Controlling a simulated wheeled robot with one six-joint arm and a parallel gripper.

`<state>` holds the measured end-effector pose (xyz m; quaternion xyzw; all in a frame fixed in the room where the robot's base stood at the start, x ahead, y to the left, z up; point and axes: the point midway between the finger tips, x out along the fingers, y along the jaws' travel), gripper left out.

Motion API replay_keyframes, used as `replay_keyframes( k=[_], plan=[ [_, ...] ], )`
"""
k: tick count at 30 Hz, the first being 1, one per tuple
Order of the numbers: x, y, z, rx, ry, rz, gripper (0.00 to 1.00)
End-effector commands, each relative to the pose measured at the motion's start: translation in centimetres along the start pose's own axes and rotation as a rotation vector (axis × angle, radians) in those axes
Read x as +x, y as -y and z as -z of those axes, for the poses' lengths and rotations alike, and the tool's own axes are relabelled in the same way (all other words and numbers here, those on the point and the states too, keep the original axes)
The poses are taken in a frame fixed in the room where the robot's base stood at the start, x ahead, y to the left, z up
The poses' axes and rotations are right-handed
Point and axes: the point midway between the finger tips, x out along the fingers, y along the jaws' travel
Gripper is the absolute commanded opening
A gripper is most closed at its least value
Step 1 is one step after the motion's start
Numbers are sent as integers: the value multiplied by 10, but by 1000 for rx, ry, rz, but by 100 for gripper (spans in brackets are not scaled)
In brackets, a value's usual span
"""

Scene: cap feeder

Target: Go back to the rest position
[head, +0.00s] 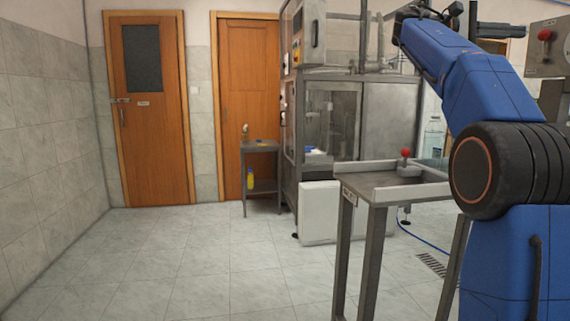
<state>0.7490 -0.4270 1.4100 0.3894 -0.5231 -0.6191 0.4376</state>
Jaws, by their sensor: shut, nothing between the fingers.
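My blue arm shows at the right of the head view, rising past a large black joint and bending up and to the left. Its upper end is near the top edge, in front of the steel machine (390,110). I cannot make out my gripper or its fingers in this view. No object shows clearly at the end of the arm.
A steel table (385,184) with a red-knobbed device (405,158) stands just left of my arm. A small side table (259,147) with a yellow bottle (250,180) stands near the wooden doors (150,150). A white box (319,212) is on the floor. The tiled floor at left is clear.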

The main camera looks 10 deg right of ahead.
Motion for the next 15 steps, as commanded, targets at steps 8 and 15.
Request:
replay_keyframes(
  k=[8, 15],
  plan=[
    [-16, 60, 1, -23, -215, 118, 0],
    [-48, 156, -10, -31, -439, 305, 0]
  ],
)
